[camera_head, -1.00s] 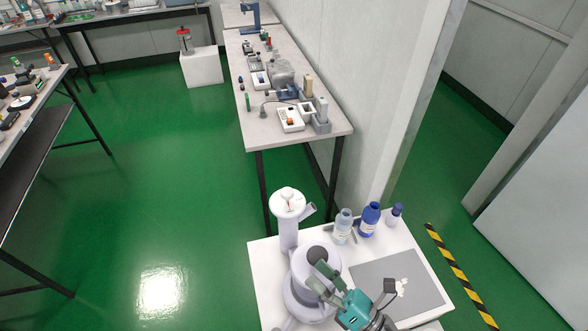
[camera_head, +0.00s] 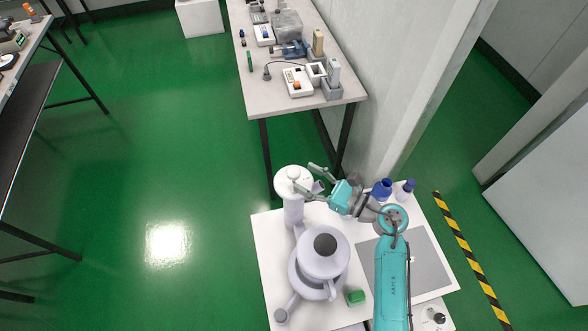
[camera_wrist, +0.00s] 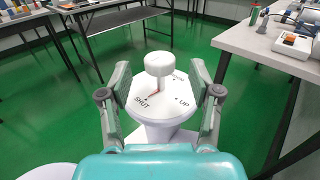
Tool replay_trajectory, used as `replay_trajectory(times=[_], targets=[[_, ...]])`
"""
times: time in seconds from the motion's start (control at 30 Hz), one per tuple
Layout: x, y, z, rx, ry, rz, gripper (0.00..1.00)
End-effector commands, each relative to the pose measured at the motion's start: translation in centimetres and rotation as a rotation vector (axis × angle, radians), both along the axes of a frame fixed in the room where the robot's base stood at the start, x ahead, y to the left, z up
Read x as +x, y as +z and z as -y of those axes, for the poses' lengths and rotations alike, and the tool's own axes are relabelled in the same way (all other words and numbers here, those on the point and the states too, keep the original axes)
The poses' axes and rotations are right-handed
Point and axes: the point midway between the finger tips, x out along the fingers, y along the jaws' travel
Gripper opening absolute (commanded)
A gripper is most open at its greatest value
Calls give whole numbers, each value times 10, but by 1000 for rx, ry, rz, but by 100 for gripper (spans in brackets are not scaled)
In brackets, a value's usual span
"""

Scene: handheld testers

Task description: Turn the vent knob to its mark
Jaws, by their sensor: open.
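The white vent knob (camera_head: 293,172) stands on the round white dial on top of a pale column at the cart's back left. In the wrist view the knob (camera_wrist: 158,64) sits above the dial face (camera_wrist: 165,105), which bears dots and small lettering. One label reads SHUT, and a short red pointer beneath the knob points toward that side. My gripper (camera_head: 305,178) is open and empty beside the dial, coming from the right. In the wrist view my gripper's (camera_wrist: 160,75) fingers stand left and right of the knob, with a gap on both sides; I see no contact.
The column belongs to a pale round vessel (camera_head: 323,262) with a dark disc on top. Blue bottles (camera_head: 382,189) stand behind my arm, and a green block (camera_head: 355,297) lies right of the vessel. A long bench (camera_head: 258,105) with instruments stands behind the cart, near a wall.

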Motion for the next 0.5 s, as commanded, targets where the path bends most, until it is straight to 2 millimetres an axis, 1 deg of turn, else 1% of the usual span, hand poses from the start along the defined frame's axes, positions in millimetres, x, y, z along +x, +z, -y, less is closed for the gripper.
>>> replay_trajectory(times=[0.03, 0.2, 0.33, 0.5], targets=[[5, 1, -9, 0, 3, 1, 63], [18, 1, -27, 2, 1, 0, 63], [23, 0, -35, 1, 1, 0, 63], [25, 0, -38, 1, -2, 0, 63]])
